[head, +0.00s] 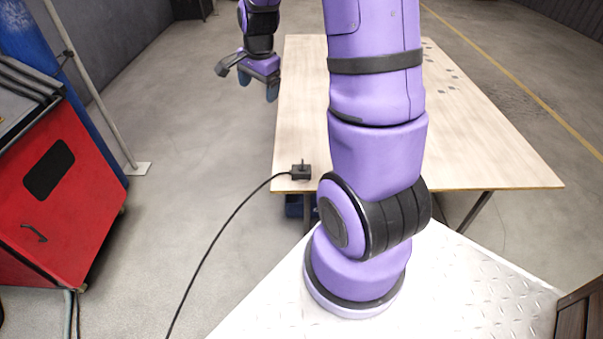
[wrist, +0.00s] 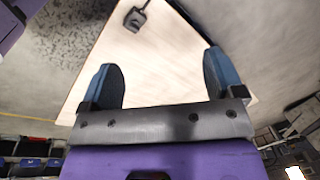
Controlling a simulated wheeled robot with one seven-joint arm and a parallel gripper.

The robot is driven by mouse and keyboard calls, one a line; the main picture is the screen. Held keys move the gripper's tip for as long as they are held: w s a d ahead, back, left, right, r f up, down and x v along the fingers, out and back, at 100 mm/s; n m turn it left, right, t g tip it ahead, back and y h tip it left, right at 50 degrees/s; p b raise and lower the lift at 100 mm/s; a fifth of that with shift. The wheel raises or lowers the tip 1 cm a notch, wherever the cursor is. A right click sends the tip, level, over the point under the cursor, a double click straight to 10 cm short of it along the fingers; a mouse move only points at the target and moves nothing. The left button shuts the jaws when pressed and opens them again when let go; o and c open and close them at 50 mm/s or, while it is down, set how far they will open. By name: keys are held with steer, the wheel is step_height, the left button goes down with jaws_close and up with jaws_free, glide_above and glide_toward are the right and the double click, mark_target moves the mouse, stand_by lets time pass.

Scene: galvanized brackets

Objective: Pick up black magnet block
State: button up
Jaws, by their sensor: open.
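A small black block with a short upright post and a cable running from it, which looks like the black magnet block (head: 301,172), sits at the near left corner of the wooden table (head: 490,165). A dark block with a cable, apparently the same one, shows near the top of the wrist view (wrist: 135,19). My gripper (head: 258,87) hangs by the table's left edge, farther back than the block and apart from it. In the wrist view my gripper (wrist: 164,78) has its two blue fingers wide apart with nothing between them.
The black cable (head: 222,240) runs from the block down across the floor. A red cabinet (head: 95,190) stands at the left beside a pole (head: 95,85). Several small grey pieces (head: 440,70) lie on the table's far right. Much of the visible tabletop is bare.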

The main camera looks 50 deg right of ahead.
steer(key=d+f+m+g, duration=0.1)
steer(key=d+f+m, duration=0.6)
steer(key=f, duration=0.7)
steer(key=m+g, duration=0.1)
steer(key=m, duration=0.3)
glide_above(301, 166)
step_height(301, 166, down, 12)
steer(key=shift+s+r, duration=0.1)
steer(key=shift+s, duration=0.05)
steer(key=shift+a+f, duration=0.1)
steer(key=shift+f, duration=5.3)
steer(key=shift+c, duration=0.4)
steer(key=c, duration=1.4)
steer(key=shift+o, duration=0.2)
steer(key=shift+r, duration=0.1)
